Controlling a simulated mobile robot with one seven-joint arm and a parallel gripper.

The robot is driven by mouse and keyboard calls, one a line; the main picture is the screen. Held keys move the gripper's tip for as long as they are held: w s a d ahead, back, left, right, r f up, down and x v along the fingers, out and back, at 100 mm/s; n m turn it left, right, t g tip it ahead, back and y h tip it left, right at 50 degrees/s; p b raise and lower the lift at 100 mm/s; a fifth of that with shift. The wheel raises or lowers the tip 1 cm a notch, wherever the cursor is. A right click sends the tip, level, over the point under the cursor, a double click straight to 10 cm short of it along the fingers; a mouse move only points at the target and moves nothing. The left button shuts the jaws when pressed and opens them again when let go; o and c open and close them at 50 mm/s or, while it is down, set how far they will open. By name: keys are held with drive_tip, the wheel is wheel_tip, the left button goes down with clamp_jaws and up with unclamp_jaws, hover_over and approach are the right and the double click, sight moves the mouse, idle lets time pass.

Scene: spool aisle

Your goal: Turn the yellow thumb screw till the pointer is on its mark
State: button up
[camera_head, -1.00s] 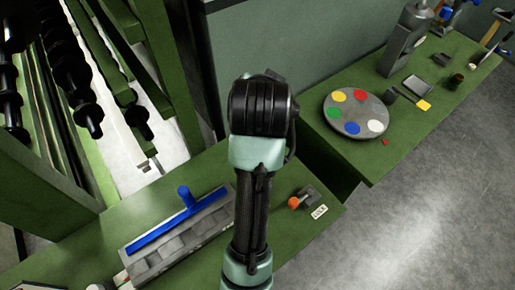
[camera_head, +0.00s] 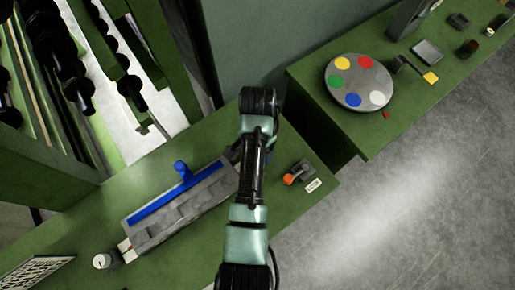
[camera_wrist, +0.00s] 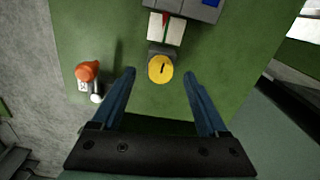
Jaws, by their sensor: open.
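In the wrist view, the yellow thumb screw (camera_wrist: 160,69) shows as a round disc with a dark slot, on a small dark mount. My gripper (camera_wrist: 159,75) is open and empty. Its two blue fingertips appear on either side of the screw, with a gap at each side; the height difference is unclear.
An orange knob (camera_head: 289,179) stands on the green bench near a white label (camera_head: 313,185); it also shows in the wrist view (camera_wrist: 88,70). A disc with coloured spots (camera_head: 359,82) sits on the far bench.

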drive_tip(key=shift+f, duration=1.45)
clamp_jaws()
